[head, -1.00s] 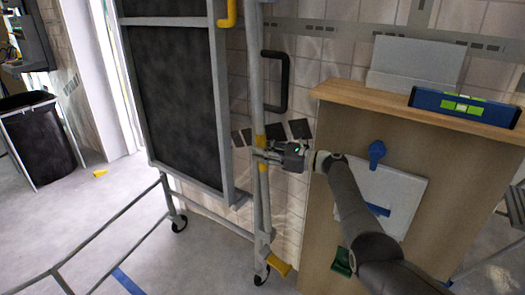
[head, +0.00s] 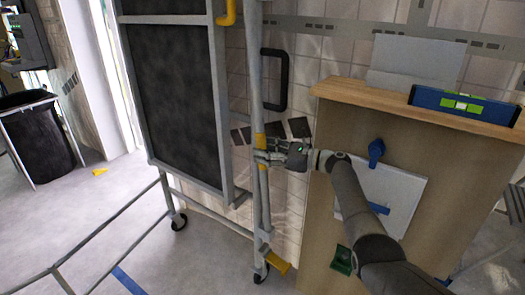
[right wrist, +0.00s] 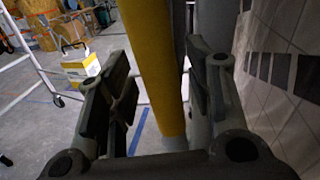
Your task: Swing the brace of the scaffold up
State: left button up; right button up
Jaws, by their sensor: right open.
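The scaffold's grey upright (head: 254,90) stands on a caster and frames a dark panel at its left. A yellow sleeve (head: 260,141) is on the tubing at my right gripper's height. A thinner grey tube, apparently the brace (head: 266,200), hangs close beside the upright below my gripper. My right gripper (head: 264,152) is level, with its fingers at the yellow sleeve. In the right wrist view a yellow tube (right wrist: 157,70) runs between the open fingers, with a grey tube close behind it. I see gaps beside the yellow tube. My left gripper is out of view.
A wooden cabinet (head: 330,200) stands close at the right, under my right arm, with a blue spirit level (head: 463,106) on top. A tiled wall is behind. A black bin (head: 40,140) is at the far left. Low scaffold rails cross the floor at the left.

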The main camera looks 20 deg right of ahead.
jog(key=v, duration=0.6)
jog(key=shift+s+d, duration=0.2)
jog(key=shift+c, duration=0.2)
